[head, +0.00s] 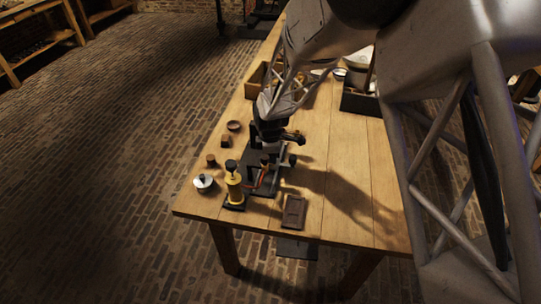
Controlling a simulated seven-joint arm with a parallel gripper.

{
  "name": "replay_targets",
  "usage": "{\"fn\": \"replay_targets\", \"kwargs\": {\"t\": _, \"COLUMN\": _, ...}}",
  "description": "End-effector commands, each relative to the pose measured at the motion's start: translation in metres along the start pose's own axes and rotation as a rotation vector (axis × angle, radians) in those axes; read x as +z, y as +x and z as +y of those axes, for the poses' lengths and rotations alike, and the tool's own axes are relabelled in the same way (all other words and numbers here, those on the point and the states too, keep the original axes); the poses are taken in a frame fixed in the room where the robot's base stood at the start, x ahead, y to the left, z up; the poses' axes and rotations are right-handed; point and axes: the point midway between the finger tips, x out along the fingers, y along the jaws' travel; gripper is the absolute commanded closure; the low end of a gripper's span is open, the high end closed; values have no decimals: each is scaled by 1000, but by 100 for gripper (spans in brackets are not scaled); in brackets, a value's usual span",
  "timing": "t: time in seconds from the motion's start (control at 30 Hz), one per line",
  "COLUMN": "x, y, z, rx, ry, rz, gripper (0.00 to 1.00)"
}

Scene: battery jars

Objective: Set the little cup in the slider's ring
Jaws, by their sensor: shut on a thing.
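My gripper (267,152) points down over a dark apparatus (262,182) near the front left of the wooden table. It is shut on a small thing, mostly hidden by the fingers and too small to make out. I cannot tell whether it is the little cup. The slider and its ring are not clear in this view; the gripper and arm cover part of the apparatus. I cannot tell whether the held thing touches it. A yellow cylinder with a black knob (234,184) stands upright just left of the apparatus.
A silver lidded pot (204,183), small brown blocks (225,141) and a round brown dish (234,126) stand along the left edge. A flat dark brown tray (293,212) lies near the front. Boxes (360,102) stand farther back. The table's right front is clear.

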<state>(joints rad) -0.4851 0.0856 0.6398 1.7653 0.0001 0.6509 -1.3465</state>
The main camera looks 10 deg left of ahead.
Motion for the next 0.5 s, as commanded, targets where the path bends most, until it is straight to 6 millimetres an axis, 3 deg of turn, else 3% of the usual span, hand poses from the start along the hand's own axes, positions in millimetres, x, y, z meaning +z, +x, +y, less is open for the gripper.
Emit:
{"fn": "replay_targets", "kwargs": {"t": 0.13, "x": 0, "y": 2, "z": 0, "rx": 0, "ry": 0, "rz": 0, "gripper": 93}}
{"fn": "replay_targets", "kwargs": {"t": 0.17, "x": 0, "y": 2, "z": 0, "rx": 0, "ry": 0, "rz": 0, "gripper": 70}}
{"fn": "replay_targets", "kwargs": {"t": 0.23, "x": 0, "y": 2, "z": 0, "rx": 0, "ry": 0, "rz": 0, "gripper": 60}}
{"fn": "replay_targets", "kwargs": {"t": 0.5, "x": 0, "y": 2, "z": 0, "rx": 0, "ry": 0, "rz": 0, "gripper": 60}}
